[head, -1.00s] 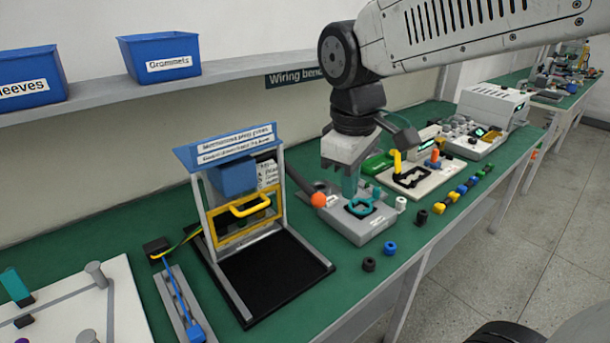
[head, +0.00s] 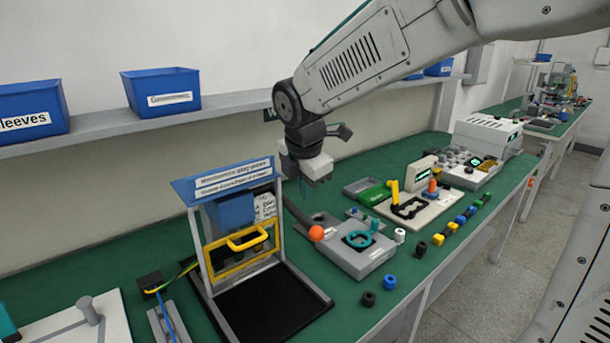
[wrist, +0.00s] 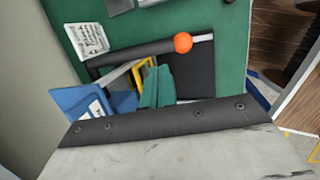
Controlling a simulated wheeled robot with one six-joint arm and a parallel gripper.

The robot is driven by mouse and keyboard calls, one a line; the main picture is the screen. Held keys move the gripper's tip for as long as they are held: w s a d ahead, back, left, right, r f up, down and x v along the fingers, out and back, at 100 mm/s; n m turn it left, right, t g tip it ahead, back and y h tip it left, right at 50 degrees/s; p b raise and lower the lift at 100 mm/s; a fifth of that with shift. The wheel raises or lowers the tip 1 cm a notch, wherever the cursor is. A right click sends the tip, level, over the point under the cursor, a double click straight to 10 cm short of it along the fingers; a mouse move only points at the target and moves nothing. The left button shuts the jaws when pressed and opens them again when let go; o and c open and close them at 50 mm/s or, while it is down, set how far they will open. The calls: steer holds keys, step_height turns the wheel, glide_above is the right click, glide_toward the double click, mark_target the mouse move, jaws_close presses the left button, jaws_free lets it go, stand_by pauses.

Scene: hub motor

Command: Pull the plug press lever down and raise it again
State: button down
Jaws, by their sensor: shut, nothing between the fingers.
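The plug press (head: 362,256) is a light grey block on the green bench with a teal ring (head: 359,239) on top. Its dark lever with an orange ball knob (head: 316,233) sticks out at the block's left side. In the wrist view the dark lever bar (wrist: 135,53) runs across the picture to the orange ball (wrist: 183,43). My gripper (head: 318,182) hangs above and behind the orange ball, apart from it. Its teal fingers (wrist: 156,86) are shut and empty; in the wrist view they show just below the lever bar.
A test frame with a yellow handle (head: 248,238) and blue sign stands close left of the lever. Black and blue caps (head: 389,282) lie in front of the press. A board with a yellow post (head: 394,192) stands to the right. The shelf with blue bins (head: 162,92) is behind.

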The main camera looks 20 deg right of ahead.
mark_target(306, 221)
steer(key=x, duration=0.7)
steer(key=shift+f, duration=0.2)
steer(key=shift+f, duration=0.65)
steer(key=shift+s+f, duration=0.15)
steer(key=shift+f, duration=0.15)
steer(key=shift+r, duration=0.35)
steer(key=v, duration=1.4)
